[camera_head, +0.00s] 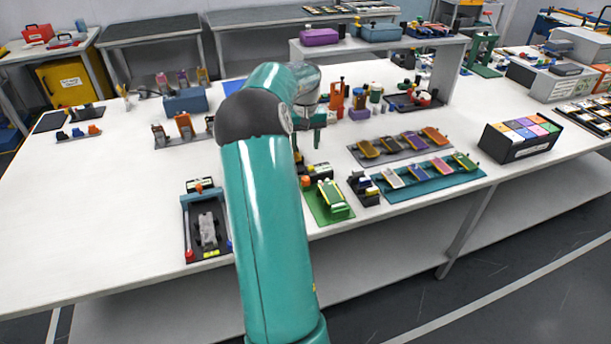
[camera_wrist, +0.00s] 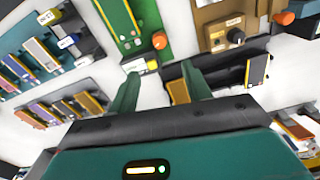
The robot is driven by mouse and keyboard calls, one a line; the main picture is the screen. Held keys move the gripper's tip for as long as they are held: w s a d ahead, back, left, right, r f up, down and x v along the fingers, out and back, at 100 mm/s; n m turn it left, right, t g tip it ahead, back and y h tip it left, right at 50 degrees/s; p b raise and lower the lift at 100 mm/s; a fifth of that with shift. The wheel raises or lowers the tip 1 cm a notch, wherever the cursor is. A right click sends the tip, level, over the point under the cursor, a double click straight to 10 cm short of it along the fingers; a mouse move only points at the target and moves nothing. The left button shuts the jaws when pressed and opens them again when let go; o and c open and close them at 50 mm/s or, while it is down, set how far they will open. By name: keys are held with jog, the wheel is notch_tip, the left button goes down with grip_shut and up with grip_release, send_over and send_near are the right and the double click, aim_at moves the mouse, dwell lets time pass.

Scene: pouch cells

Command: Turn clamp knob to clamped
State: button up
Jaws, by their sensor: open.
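My gripper (camera_wrist: 160,73) is open. Its two teal fingers stand apart in the wrist view, with nothing held between them. In the head view my gripper (camera_head: 309,143) is above the middle of the table, partly behind my arm. A green fixture (camera_wrist: 128,22) carries an orange knob (camera_wrist: 160,40) ahead of the fingers; it also shows in the head view (camera_head: 331,204).
A dark, labelled unit (camera_wrist: 135,65) lies close by the fingers. A grey rack (camera_head: 385,155) and a teal rack (camera_head: 405,195) hold several pouch cells. A black box (camera_head: 515,152) stands on the right.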

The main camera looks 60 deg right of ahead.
aim_at(306, 178)
notch_tip(306, 178, down, 13)
jog(key=shift+f, duration=0.1)
dwell(0.3)
